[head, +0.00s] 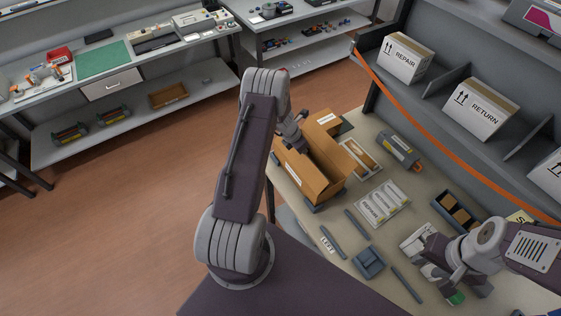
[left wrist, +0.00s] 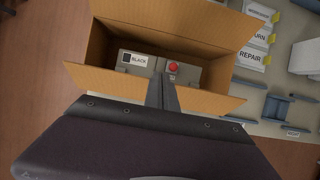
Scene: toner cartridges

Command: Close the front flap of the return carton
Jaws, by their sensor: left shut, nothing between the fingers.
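The open brown carton (head: 309,172) stands on the table in the head view, partly behind my left arm. A grey cartridge labelled BLACK (left wrist: 135,60), with a red round part, lies inside. My left gripper (head: 297,133) is shut and empty at the carton; its fingers (left wrist: 163,90) overlap the near flap in the wrist view. Contact is unclear. My right gripper (head: 458,285) is at the lower right, its fingers unclear.
A tray with a cartridge (head: 360,157), a grey cartridge (head: 398,148) and a REPAIR mat (head: 382,204) lie right of the carton. White REPAIR (head: 404,57) and RETURN (head: 479,108) boxes stand on the shelf behind. Floor lies left of the table.

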